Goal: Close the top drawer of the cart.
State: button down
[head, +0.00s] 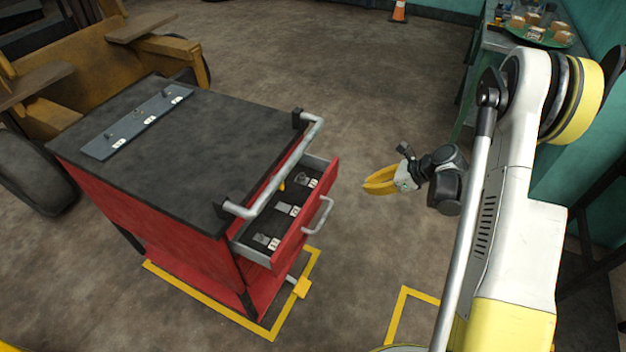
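The red cart (180,240) with a dark top stands left of centre in the head view. Its top drawer (308,211) is pulled out to the right, with its red front and grey handle (320,215) facing my arm. Small dark items with white labels lie inside the drawer. My gripper (378,183), with yellow fingers, is in the air to the right of the drawer front, apart from it. The fingers point left and look close together, but whether they are shut is unclear from this angle. I see nothing held in it.
A grey push bar (285,170) runs along the cart's right edge above the drawer. A workbench (500,40) is at the far right, an orange cone (398,12) at the back. Floor between cart and arm is clear.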

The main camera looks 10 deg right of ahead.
jog(key=b, duration=0.5)
send_near(328, 190)
jog(key=x, duration=0.3)
jog(key=s+x, duration=0.1)
jog(key=x, duration=0.1)
jog(key=shift+w+f, duration=0.1)
jog(key=shift+f, duration=0.35)
jog(key=shift+w+a+r, duration=0.1)
jog(key=shift+w+a, duration=0.35)
jog(key=shift+a, duration=0.2)
